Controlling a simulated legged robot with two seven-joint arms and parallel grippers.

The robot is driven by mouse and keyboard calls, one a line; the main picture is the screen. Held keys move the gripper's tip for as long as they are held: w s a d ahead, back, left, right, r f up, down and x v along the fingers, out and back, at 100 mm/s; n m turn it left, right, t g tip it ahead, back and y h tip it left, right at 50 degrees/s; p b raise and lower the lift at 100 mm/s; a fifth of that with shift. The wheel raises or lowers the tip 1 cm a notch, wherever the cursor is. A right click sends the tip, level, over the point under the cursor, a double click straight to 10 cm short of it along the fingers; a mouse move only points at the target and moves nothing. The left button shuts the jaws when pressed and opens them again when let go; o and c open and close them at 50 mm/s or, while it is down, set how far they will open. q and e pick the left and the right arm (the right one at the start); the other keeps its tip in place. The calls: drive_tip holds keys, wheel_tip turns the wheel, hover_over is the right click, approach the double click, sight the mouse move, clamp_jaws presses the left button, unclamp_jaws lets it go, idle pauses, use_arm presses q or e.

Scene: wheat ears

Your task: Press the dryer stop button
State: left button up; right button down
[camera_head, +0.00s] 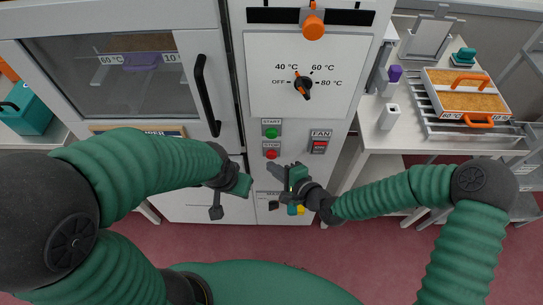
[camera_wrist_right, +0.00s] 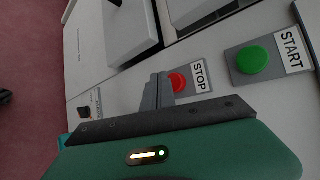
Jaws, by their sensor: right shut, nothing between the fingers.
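The red stop button (camera_head: 271,154) is on the dryer's white front panel, below the green start button (camera_head: 271,132). In the right wrist view the stop button (camera_wrist_right: 178,82) sits beside its STOP label, partly covered by my fingers. My right gripper (camera_head: 272,169) is shut and empty, its tips just below the stop button in the head view. In the wrist view its fingertips (camera_wrist_right: 157,76) appear right beside the button; I cannot tell whether they touch it. My left gripper (camera_head: 217,211) hangs lower left, in front of the dryer; its finger opening is unclear.
A red fan switch (camera_head: 319,146) is right of the buttons. Above are a temperature dial (camera_head: 303,84) and an orange knob (camera_head: 313,27). A dark door handle (camera_head: 206,95) is at left. A side table with an orange-handled tray (camera_head: 466,101) stands right.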

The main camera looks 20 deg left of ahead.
idle(0.7)
drive_tip(key=shift+w+a+r, duration=0.1)
drive_tip(key=shift+w, duration=0.25)
drive_tip(key=shift+w+a, duration=0.15)
drive_tip(key=shift+w, duration=0.45)
idle(0.8)
drive_tip(key=shift+s, duration=0.1)
drive_tip(key=shift+s+d+p, duration=0.3)
drive_tip(key=shift+s+p, duration=0.1)
drive_tip(key=shift+s, duration=0.45)
